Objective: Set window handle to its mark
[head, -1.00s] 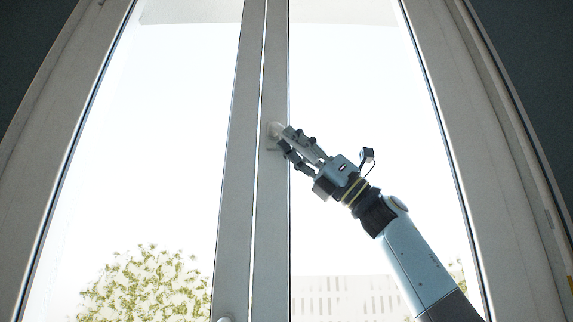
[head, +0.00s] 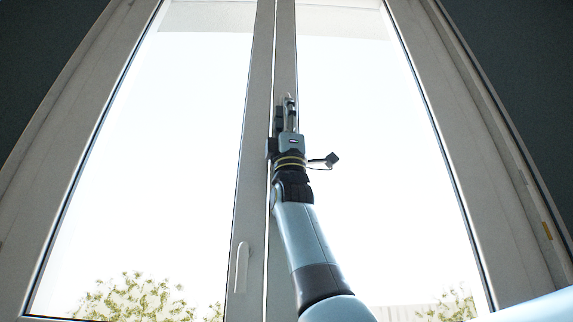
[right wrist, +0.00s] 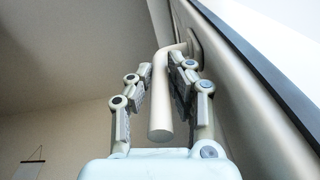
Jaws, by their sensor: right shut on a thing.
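The window handle (right wrist: 160,108) is a pale lever with a rounded free end pointing toward the camera in the right wrist view. Its bent neck meets a base on the window frame (right wrist: 245,85). My right gripper (right wrist: 160,70) is shut on the lever, one finger on each side. In the head view the right gripper (head: 286,103) points up along the middle frame and hides most of this handle. I cannot make out a mark. My left gripper is not in view.
A second white handle (head: 242,267) hangs down on the left sash, lower than my right gripper. Bright glass panes (head: 185,130) lie on both sides of the middle frame. A small hanging (right wrist: 33,165) is on the wall in the right wrist view.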

